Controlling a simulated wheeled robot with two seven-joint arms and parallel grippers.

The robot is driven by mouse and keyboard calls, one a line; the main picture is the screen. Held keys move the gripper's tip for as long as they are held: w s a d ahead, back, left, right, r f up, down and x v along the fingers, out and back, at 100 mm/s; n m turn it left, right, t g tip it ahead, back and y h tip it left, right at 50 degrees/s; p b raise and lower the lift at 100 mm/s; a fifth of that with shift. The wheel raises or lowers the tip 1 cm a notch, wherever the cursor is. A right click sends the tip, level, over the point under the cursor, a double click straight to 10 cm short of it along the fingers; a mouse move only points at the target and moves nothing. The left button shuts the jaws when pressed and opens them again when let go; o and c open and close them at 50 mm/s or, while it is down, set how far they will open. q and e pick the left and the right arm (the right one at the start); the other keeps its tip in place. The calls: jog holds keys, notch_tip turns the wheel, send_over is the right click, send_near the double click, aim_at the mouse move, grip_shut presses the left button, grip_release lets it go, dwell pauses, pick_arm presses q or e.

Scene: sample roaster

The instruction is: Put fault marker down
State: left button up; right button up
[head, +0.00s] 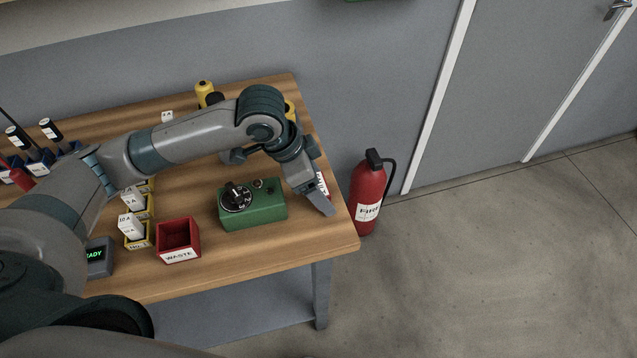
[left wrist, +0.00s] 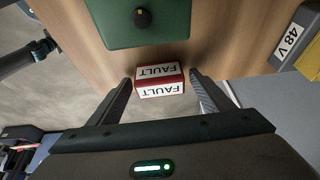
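The fault marker (left wrist: 160,80) is a small red block with white "FAULT" labels. In the left wrist view it stands between the two fingers of my left gripper (left wrist: 160,88), with a narrow gap on each side. The fingers are apart and do not visibly grip it. In the head view my left gripper (head: 319,202) points down at the table's right end, and the marker (head: 323,184) is mostly hidden behind it. The marker appears to be on the wooden tabletop; its underside is hidden.
A green box with a black knob (head: 265,212) stands just left of the gripper. A red waste bin (head: 179,240) and yellow holders are farther left. A "48 V" block (left wrist: 290,42) shows in the wrist view. A fire extinguisher (head: 368,190) stands beyond the table's right edge.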

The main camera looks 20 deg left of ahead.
pick_arm(q)
jog(key=shift+r, duration=0.1)
pick_arm(e)
jog(key=shift+w, duration=0.25)
pick_arm(q)
jog(key=shift+a+r, duration=0.15)
jog(key=shift+r, duration=0.35)
jog(key=v, duration=1.1)
jog(key=shift+s+b, duration=0.2)
jog(key=shift+b, duration=0.1)
pick_arm(e)
jog(key=shift+w+a+r+t, duration=0.15)
jog(key=shift+w+a+t, duration=0.3)
jog(key=shift+w, duration=0.35)
jog(key=shift+w, duration=0.1)
